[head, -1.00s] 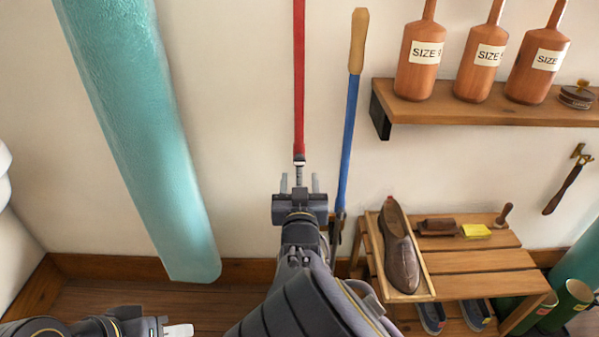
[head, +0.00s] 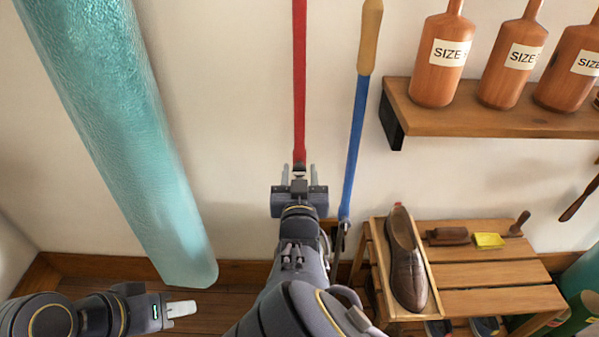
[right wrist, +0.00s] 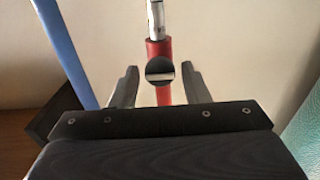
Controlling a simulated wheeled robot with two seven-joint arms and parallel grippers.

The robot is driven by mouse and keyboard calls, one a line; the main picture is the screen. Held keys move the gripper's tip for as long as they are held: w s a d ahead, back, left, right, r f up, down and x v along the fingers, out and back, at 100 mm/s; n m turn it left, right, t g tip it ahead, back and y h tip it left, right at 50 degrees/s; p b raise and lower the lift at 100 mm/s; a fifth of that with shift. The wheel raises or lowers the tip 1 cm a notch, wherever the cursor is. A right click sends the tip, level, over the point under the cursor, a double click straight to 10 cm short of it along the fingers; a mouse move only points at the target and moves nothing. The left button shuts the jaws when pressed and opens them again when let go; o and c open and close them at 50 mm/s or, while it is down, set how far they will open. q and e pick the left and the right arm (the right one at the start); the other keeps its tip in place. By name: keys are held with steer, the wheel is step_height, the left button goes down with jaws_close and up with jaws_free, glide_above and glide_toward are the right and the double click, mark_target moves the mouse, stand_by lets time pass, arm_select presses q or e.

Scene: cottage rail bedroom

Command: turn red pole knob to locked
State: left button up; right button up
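The red pole (head: 299,80) stands upright against the wall, straight beyond my right gripper. In the right wrist view, its round dark knob (right wrist: 160,69) with a pale bar across it sits on the red part (right wrist: 158,49), near a silver section (right wrist: 156,18). My right gripper (head: 299,172) is open, its fingers apart on either side of the pole's line. In the wrist view the knob appears between the fingertips (right wrist: 164,76), with gaps on both sides; contact is not visible. My left gripper (head: 181,308) is low at the left, away from the pole, its finger gap unclear.
A blue pole (head: 354,140) with a wooden handle stands close to the right. A large teal column (head: 125,140) leans at the left. A shelf (head: 480,121) with wooden bottle-like forms and a slatted bench (head: 490,274) with a shoe (head: 406,262) are at the right.

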steer(key=c, duration=0.7)
steer(key=shift+c, duration=0.2)
steer(key=shift+m, duration=0.3)
steer(key=m+b, duration=0.3)
steer(key=m, duration=0.1)
steer(key=shift+d+f+b, duration=0.1)
steer(key=shift+f+b, duration=0.05)
steer(key=shift+b, duration=0.2)
steer(key=m+b, duration=0.3)
steer(key=m, duration=0.2)
steer(key=shift+f+b, duration=0.1)
steer(key=shift+b, duration=0.3)
steer(key=m+b, duration=0.5)
steer(key=m, duration=0.1)
steer(key=shift+d, duration=0.1)
steer(key=shift+m+b, duration=1.2)
steer(key=shift+b, duration=0.05)
